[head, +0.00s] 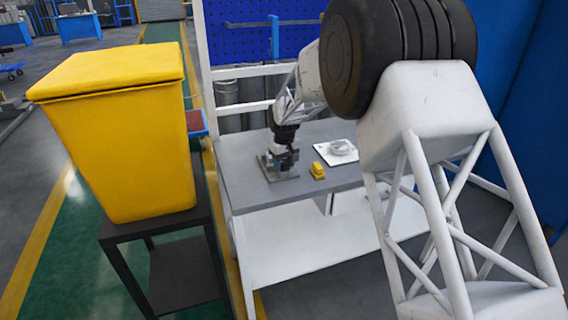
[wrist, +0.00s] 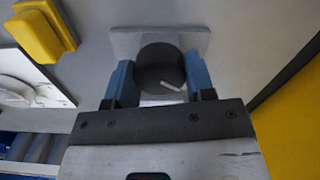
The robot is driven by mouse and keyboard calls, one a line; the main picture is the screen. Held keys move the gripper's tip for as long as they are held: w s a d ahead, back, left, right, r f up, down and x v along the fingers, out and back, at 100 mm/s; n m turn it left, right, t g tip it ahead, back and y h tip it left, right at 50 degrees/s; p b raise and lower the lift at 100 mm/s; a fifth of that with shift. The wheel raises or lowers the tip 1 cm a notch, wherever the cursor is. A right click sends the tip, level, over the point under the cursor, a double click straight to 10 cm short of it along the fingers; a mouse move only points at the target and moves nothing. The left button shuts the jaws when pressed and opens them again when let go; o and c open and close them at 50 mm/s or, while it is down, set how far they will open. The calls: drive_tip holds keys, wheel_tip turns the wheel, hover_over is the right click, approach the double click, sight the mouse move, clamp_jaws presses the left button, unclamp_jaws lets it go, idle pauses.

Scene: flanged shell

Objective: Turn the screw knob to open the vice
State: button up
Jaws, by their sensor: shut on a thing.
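The screw knob (wrist: 158,58) is a dark round disc with a short white mark near its lower right edge. It lies between the two blue fingers of my gripper (wrist: 159,78) in the wrist view, with one finger against each side. The vice's pale metal plate (wrist: 190,40) shows behind the knob. In the head view my gripper (head: 281,154) is low over the vice base plate (head: 287,175) on the grey table. The vice jaws are hidden, so I cannot tell how far they are open.
A small yellow block (head: 318,170) sits close to the right of the vice; it also shows in the wrist view (wrist: 45,28). A white plate with a round flanged part (head: 341,147) lies beyond it. A yellow bin (head: 120,140) stands left of the table (head: 240,198).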

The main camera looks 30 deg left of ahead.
sight(284, 162)
drive_tip(key=shift+n, duration=1.3)
drive_tip(key=o, duration=0.9)
drive_tip(key=shift+r, duration=3.9)
